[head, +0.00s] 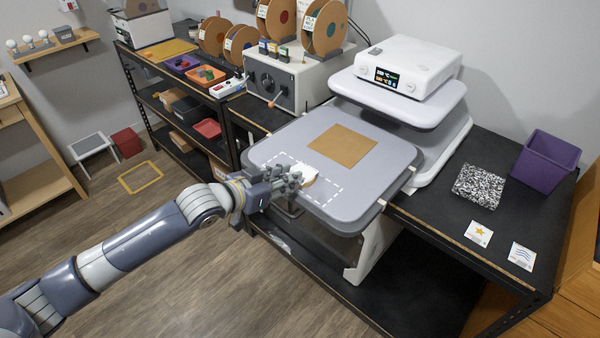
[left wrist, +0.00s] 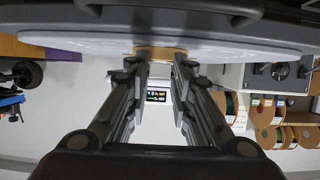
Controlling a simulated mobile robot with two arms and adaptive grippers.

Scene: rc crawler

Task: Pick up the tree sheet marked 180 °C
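My left gripper (head: 296,180) is over the front edge of the grey press plate (head: 385,195). A small white piece (head: 309,177) shows at its fingertips, mostly hidden by the fingers; I cannot read a tree or a temperature on it. In the left wrist view the gripper (left wrist: 160,72) has its fingers apart, with a gap between the tips. Two other white sheets lie on the black table at the right: one with an orange star (head: 478,233) and one with blue waves (head: 522,256). My right gripper is not in view.
A tan square (head: 343,145) lies on the plate near a dashed white outline. The press head (head: 405,68) with its display stands raised behind. A speckled black-and-white sheet (head: 479,187) and a purple bin (head: 545,161) are at the right. Spools (head: 323,27) stand at the back.

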